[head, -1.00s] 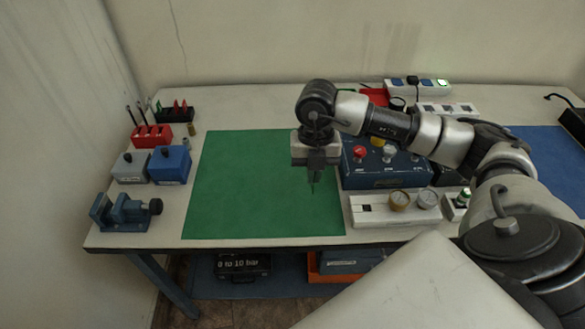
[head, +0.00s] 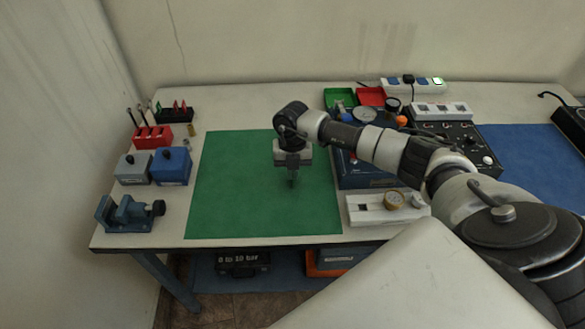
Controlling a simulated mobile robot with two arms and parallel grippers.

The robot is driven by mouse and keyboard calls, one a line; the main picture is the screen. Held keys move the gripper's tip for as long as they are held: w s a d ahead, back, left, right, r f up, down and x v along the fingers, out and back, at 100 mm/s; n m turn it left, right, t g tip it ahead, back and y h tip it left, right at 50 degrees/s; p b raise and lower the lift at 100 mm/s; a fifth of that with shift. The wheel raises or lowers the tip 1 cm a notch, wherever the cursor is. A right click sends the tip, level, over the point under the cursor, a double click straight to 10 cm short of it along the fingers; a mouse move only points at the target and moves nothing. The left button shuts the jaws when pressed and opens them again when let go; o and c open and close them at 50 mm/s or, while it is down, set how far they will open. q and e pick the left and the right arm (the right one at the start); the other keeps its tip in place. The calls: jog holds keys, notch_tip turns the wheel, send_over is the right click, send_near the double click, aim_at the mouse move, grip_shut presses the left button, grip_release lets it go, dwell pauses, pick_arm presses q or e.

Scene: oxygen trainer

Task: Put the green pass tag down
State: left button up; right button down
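My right gripper (head: 292,181) points down over the green mat (head: 230,205), right of the mat's middle. Its fingertips look close together, but they are small and dark, and I cannot tell whether a tag is between them. A green pass tag held there would be hard to see against the mat. A black rack (head: 176,115) at the back left holds small red tags (head: 182,106) and a green one (head: 158,106). My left gripper is not in view.
Left of the mat stand a red block (head: 152,137), a grey box (head: 133,169), a blue box (head: 170,166) and a vise (head: 127,214). A green tray (head: 339,97) and red tray (head: 371,96) lie behind. A white gauge panel (head: 372,212) is right. The mat's left is clear.

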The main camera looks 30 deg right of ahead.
jog(key=shift+f, duration=0.1)
jog(key=shift+f, duration=0.15)
jog(key=c, duration=1.4)
grip_release()
jog(key=shift+o, duration=0.2)
jog(key=shift+r, duration=0.2)
jog(key=r+b, duration=0.1)
jog(key=r, duration=0.2)
jog(key=r+b, duration=0.1)
jog(key=r, duration=0.3)
jog(key=w+r+b, duration=0.1)
jog(key=r, duration=0.3)
jog(key=shift+w+d, duration=0.1)
jog(key=shift+d, duration=0.2)
jog(key=shift+r, duration=0.5)
